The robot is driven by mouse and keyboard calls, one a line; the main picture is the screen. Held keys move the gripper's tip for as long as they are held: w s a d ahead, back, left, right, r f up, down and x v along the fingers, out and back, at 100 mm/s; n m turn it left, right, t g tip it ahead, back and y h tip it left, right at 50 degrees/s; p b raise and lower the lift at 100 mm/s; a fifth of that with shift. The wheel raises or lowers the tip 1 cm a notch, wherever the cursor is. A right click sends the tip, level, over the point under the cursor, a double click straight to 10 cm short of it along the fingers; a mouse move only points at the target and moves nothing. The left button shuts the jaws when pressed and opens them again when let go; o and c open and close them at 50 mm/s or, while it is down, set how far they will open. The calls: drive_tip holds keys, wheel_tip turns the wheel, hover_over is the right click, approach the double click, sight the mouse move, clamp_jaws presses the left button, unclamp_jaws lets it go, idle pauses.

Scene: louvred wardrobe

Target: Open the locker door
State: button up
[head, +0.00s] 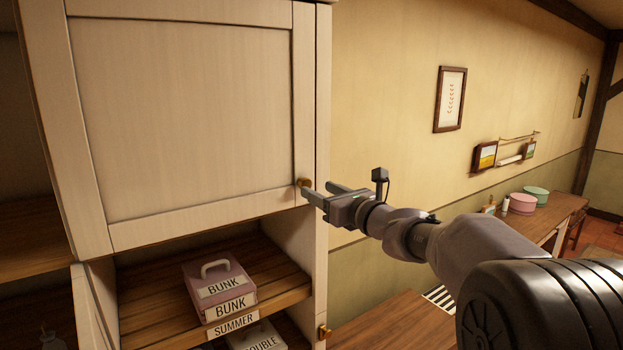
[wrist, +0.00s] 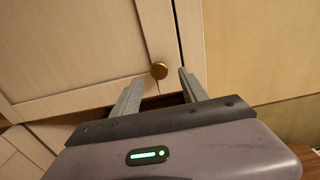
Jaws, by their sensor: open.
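The locker door (head: 185,110) is a cream framed panel at the upper left of the head view, shut against its cabinet. It also fills the upper left of the wrist view (wrist: 75,50). A small round brass knob (head: 304,183) sits at its lower right corner. In the wrist view the knob (wrist: 159,70) lies just beyond and between the two fingertips. My gripper (head: 320,191) is open, its fingers pointing at the knob. In the wrist view the gripper (wrist: 158,80) straddles the knob's line, with the knob nearer the middle. I cannot tell whether a finger touches it.
Below the door is an open wooden shelf (head: 155,308) with a pink labelled box (head: 217,284). A lower brass knob (head: 323,331) shows beneath. A wooden surface (head: 395,325) lies to the right of the cabinet.

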sight(307, 184)
drive_tip(key=x, duration=0.3)
drive_tip(key=shift+a+r+p, duration=0.2)
drive_tip(key=shift+p, duration=0.2)
drive_tip(key=shift+w+a+f, duration=0.1)
drive_tip(key=shift+w+a, duration=0.1)
drive_tip(key=shift+w, duration=0.35)
drive_tip(key=shift+s, duration=0.1)
drive_tip(key=shift+c, duration=0.4)
clamp_jaws()
